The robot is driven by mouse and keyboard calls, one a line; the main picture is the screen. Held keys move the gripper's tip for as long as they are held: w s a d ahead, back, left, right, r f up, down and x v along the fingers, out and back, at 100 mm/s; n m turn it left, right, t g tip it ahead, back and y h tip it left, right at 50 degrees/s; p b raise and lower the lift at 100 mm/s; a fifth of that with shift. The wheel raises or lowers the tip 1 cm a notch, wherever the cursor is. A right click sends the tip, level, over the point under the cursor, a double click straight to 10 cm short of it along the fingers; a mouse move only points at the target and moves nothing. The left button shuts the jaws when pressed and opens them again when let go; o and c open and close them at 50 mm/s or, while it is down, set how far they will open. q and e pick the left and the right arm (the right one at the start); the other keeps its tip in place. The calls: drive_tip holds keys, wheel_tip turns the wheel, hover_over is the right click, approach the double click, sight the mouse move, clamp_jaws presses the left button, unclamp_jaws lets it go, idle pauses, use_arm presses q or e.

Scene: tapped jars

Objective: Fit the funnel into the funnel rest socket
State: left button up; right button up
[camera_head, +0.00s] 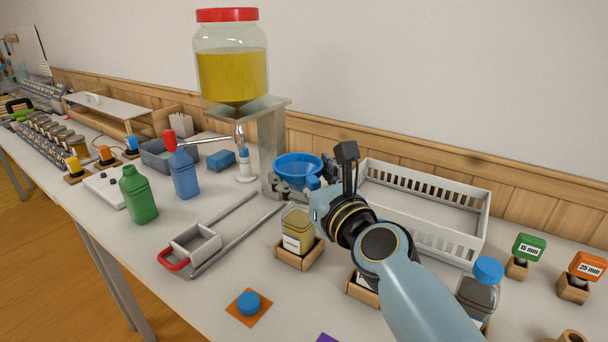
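The blue funnel (298,163) shows as a wide round bowl beside the foot of the metal stand, its mouth facing up. My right gripper (289,184) reaches in from the lower right, with its dark grey finger parts just below and in front of the funnel's rim. The funnel's lower part and spout are hidden behind the gripper. I cannot tell whether the fingers are closed on it. I cannot make out the funnel rest socket with certainty. My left gripper is not in view.
A large jar of yellow liquid (232,75) stands on the metal stand (271,140). A white slotted crate (430,193) lies behind my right arm. A labelled jar (298,229) stands in front of the gripper. Green (139,197) and blue (184,175) bottles stand left.

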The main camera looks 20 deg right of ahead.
drive_tip(key=o, duration=0.4)
drive_tip(key=c, duration=0.7)
drive_tip(key=shift+r+p, duration=0.45)
drive_tip(key=shift+r+p, duration=0.9)
drive_tip(key=shift+p, duration=0.1)
wheel_tip(320, 180, up, 6)
drive_tip(key=p, duration=0.6)
drive_tip(key=shift+r+p, duration=0.15)
drive_tip(key=shift+p, duration=0.15)
